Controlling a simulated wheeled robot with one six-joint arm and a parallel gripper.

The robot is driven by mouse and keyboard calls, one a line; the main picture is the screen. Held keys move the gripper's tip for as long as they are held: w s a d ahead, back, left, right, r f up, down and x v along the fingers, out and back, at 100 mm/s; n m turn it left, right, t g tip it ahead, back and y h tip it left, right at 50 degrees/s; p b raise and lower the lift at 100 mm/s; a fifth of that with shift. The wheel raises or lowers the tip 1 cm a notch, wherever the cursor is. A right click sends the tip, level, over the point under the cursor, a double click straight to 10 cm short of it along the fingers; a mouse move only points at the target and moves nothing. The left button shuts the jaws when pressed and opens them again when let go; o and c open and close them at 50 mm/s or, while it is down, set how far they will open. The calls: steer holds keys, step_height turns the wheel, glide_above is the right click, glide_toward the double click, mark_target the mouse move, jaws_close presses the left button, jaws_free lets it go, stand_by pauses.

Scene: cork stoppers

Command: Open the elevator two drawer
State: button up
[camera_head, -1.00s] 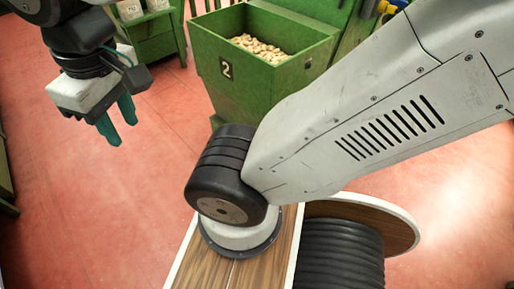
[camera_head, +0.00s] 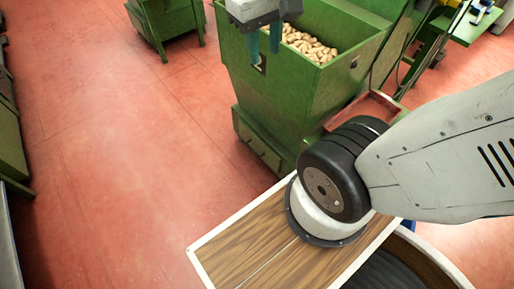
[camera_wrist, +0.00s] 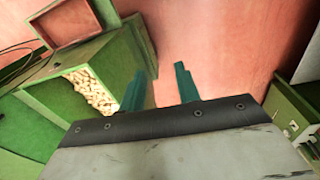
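The green elevator two hopper (camera_head: 300,95) is full of corks and stands at the top centre of the head view. Its number plate is mostly hidden behind my gripper. A low green panel (camera_head: 262,150) shows at its base; I cannot tell if it is the drawer. A reddish-brown tray (camera_head: 372,106) sits at its right side, and it also shows in the wrist view (camera_wrist: 82,24). My gripper (camera_head: 264,42) is open and empty, its teal fingers apart, overlapping the hopper's front in the head view. In the wrist view the hopper lies left of the fingers (camera_wrist: 160,90).
Corks (camera_head: 305,43) fill the hopper. Another green stand (camera_head: 165,20) is at the top left, and green furniture (camera_head: 12,150) is along the left edge. A green bench (camera_head: 465,22) is at the top right. The red floor (camera_head: 110,150) between is clear.

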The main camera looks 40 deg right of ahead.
steer(key=w+d+f+h, duration=0.1)
steer(key=w+d+f, duration=0.2)
steer(key=w, duration=0.5)
steer(key=n, duration=0.1)
glide_above(253, 150)
steer(key=a, duration=0.2)
step_height(253, 150, down, 74)
steer(key=f, duration=0.2)
steer(key=d+f, duration=0.1)
steer(key=f, duration=0.3)
steer(key=shift+s+d+f, duration=0.1)
steer(key=shift+d+f, duration=0.2)
steer(key=shift+f, duration=0.05)
jaws_close()
